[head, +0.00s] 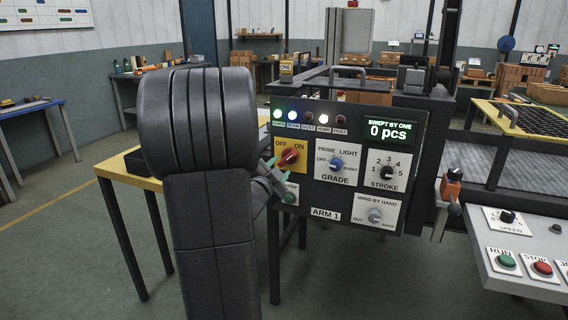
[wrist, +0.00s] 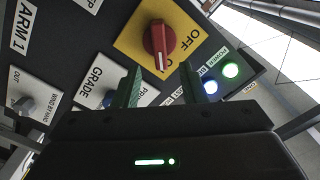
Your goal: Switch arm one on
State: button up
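The arm one panel (head: 345,211), marked ARM 1, stands in the middle of the head view. Its red switch knob (head: 290,157) sits on a yellow plate with OFF at left and ON at right; the handle leans to the upper right, towards ON. In the wrist view the knob (wrist: 158,45) shows whole, its white mark pointing down the picture, to the ON side. My gripper (wrist: 159,84) is open, its two green fingers apart with nothing between them, just short of the knob. In the head view my gripper (head: 278,178) is partly hidden behind my arm.
On the panel, the green power lamp (head: 278,115), a blue lamp (head: 292,115) and a white lamp (head: 323,119) are lit. The grade knob (head: 336,164), stroke knob (head: 387,172) and hand-wind knob (head: 375,216) are close by. A run/stop console (head: 500,274) stands at right.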

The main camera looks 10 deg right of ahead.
aim_at(287, 159)
jog(key=v, duration=0.8)
jog(key=shift+w, duration=0.1)
jog(key=x, duration=1.3)
jog(key=shift+w+d, duration=0.2)
jog(key=shift+w, duration=0.05)
jog(key=shift+s, duration=0.1)
